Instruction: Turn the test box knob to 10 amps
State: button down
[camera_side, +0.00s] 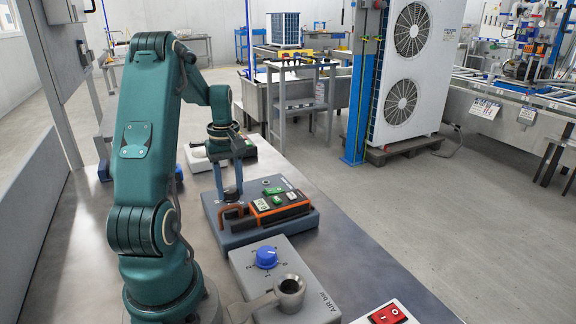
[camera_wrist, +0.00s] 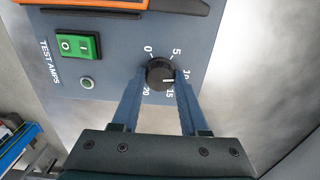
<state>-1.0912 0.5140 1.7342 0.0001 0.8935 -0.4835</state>
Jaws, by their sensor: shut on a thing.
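The grey-blue test box (camera_side: 228,238) lies on the metal bench in the side view. Its face also fills the upper wrist view (camera_wrist: 110,30), with the words TEST AMPS, a green rocker switch (camera_wrist: 77,45) and a small green button (camera_wrist: 86,82). The black knob (camera_wrist: 158,72) sits inside a dial marked 0, 5, 15 and 20, with a mark at the right partly covered by a finger. Its short white line is toward the right side; the exact reading is unclear. My gripper (camera_wrist: 158,82) is shut on the knob, one blue finger on each side.
A red switch (camera_side: 388,315) is at the front edge. An orange-framed panel (camera_side: 268,208) lies on the test box beside my gripper.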

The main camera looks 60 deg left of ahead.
aim_at(230, 190)
jog(key=shift+m, duration=0.6)
jog(key=shift+c, duration=2.1)
grip_release()
jog(key=shift+r, duration=0.1)
jog(key=shift+r, duration=2.5)
